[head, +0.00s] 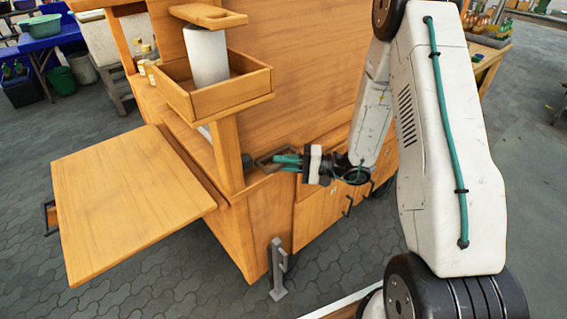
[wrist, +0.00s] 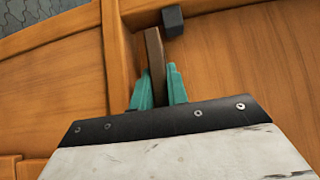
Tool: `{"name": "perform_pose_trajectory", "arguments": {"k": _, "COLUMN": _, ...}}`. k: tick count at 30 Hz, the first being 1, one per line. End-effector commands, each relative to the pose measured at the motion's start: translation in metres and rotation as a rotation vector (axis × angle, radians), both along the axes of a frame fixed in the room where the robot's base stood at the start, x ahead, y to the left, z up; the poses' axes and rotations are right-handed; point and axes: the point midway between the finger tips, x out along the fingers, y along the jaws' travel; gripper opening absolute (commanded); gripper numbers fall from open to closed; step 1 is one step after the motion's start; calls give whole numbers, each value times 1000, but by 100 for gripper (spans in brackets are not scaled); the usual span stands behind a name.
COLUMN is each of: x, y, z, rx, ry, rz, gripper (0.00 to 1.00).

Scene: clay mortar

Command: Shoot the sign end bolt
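My gripper (head: 286,162) reaches in from the right at the cart's front corner, beside the wooden post, with its teal fingers pointing left. In the wrist view the two fingers (wrist: 158,88) stand on either side of a narrow brown bar (wrist: 154,52). A small dark grey block (wrist: 173,21) sits just beyond the bar's far end, to its right. I cannot tell whether the fingers press on the bar. A dark metal-edged piece (head: 265,160) shows at the fingertips in the head view. I cannot tell which part is the sign end bolt.
The wooden cart (head: 300,85) has a flat leaf (head: 125,195) out to the left and a tray (head: 225,95) holding a white roll (head: 206,58) above. A grey metal bracket (head: 278,272) stands by its lower corner. Paved floor (head: 130,285) is open in front.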

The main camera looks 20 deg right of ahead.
Motion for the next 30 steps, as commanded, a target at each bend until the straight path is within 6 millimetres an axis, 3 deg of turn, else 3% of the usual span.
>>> {"name": "perform_pose_trajectory", "arguments": {"k": 4, "x": -2, "y": 7, "z": 0, "rx": 1, "ry": 2, "rz": 2, "gripper": 0}}
{"name": "perform_pose_trajectory", "arguments": {"k": 12, "x": -16, "y": 47, "z": 0, "rx": 0, "ry": 2, "rz": 3, "gripper": 0}}
{"name": "perform_pose_trajectory", "arguments": {"k": 21, "x": -18, "y": 53, "z": -1, "rx": 0, "ry": 2, "rz": 6, "gripper": 0}}
{"name": "perform_pose_trajectory", "arguments": {"k": 22, "x": -18, "y": 53, "z": -1, "rx": 0, "ry": 2, "rz": 7, "gripper": 18}}
{"name": "perform_pose_trajectory", "arguments": {"k": 24, "x": -17, "y": 53, "z": -1, "rx": 0, "ry": 2, "rz": 6, "gripper": 38}}
{"name": "perform_pose_trajectory", "arguments": {"k": 30, "x": -17, "y": 50, "z": 0, "rx": 0, "ry": 1, "rz": 1, "gripper": 38}}
